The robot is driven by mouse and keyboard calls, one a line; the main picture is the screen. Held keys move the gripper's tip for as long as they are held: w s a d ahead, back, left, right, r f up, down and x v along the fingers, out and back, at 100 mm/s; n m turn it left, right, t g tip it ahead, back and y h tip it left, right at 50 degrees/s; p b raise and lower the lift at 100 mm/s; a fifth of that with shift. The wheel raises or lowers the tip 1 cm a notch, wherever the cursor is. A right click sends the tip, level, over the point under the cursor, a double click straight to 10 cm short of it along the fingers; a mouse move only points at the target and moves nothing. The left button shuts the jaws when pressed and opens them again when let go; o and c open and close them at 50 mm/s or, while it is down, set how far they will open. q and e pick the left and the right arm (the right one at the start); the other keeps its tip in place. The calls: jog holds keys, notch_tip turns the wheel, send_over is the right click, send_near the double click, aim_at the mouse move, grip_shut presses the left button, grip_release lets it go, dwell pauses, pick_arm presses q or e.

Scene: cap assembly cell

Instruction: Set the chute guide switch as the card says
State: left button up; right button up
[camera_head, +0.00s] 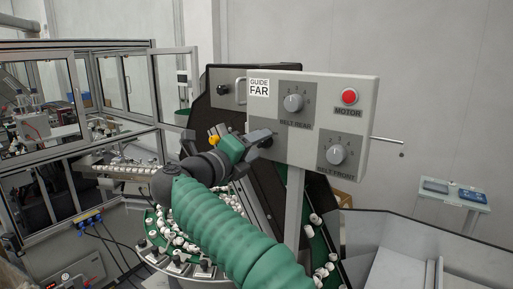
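A white card (259,88) reading "GUIDE FAR" is on the upper left of the grey control panel (368,100). My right gripper (264,139) is at the panel's lower left, below the card, with my green-sleeved arm coming up from the bottom. Its dark fingers are against or just in front of the panel face; I cannot tell if they touch it. I cannot make out the chute guide switch; the gripper covers this part of the panel. Whether the fingers are open or shut is unclear. My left gripper is out of view.
The panel also carries a belt rear dial (293,103), a belt front dial (337,154) and a red motor button (349,96). A thin rod (386,140) sticks out at its right. White caps (187,240) lie on a green round table below. A glass-walled machine stands left.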

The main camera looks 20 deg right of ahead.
jog(key=b+v, duration=0.2)
jog(key=v, duration=1)
jog(key=shift+a+b, duration=0.2)
jog(key=shift+b, duration=0.15)
jog(key=shift+d, duration=0.1)
